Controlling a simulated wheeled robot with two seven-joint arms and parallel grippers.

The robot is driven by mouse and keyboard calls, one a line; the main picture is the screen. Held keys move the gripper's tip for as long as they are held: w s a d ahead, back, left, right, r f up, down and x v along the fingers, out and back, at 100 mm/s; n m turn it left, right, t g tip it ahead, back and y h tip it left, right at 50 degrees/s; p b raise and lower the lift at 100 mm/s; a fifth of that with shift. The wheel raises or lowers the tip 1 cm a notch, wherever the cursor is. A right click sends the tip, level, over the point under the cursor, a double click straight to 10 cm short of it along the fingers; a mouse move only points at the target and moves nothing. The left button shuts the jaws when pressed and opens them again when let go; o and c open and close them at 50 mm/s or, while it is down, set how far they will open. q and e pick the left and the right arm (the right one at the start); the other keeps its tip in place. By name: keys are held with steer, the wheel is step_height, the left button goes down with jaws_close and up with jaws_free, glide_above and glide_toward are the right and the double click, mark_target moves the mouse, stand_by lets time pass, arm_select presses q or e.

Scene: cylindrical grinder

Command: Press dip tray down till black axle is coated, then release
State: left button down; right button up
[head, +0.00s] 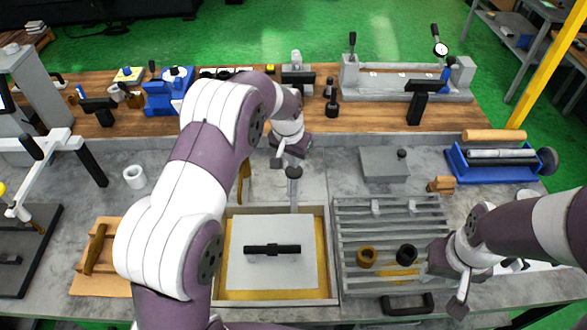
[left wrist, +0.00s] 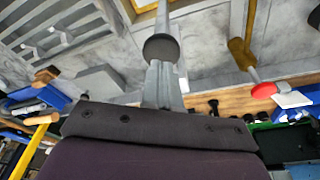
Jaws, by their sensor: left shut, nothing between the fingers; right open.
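An upright grey lever with a dark round knob (head: 293,172) rises at the box's back edge. My left gripper (head: 284,160) is shut and empty, right by the knob. In the left wrist view, the shut fingertips (left wrist: 163,66) overlap the knob (left wrist: 161,47); I cannot tell whether they touch. My right gripper (head: 452,288) is open at the right edge of the slatted rack.
The grey slatted rack (head: 390,222) right of the box holds a brown ring (head: 366,257) and a black ring (head: 406,254). A grey block (head: 384,165) and a blue tray (head: 492,176) lie behind it. A white cup (head: 134,177) stands left of my left arm.

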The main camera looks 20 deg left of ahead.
arm_select(q)
steer(key=shift+f, duration=0.1)
step_height(320, 180, down, 14)
steer(key=b, duration=0.9)
steer(key=shift+s+f+b, duration=0.1)
steer(key=shift+f+b, duration=0.15)
steer(key=shift+b, duration=0.1)
stand_by(2.0)
steer(key=shift+r, duration=0.1)
stand_by(1.7)
step_height(320, 180, up, 20)
steer(key=p, duration=1.3)
steer(key=shift+p, duration=0.35)
stand_by(0.7)
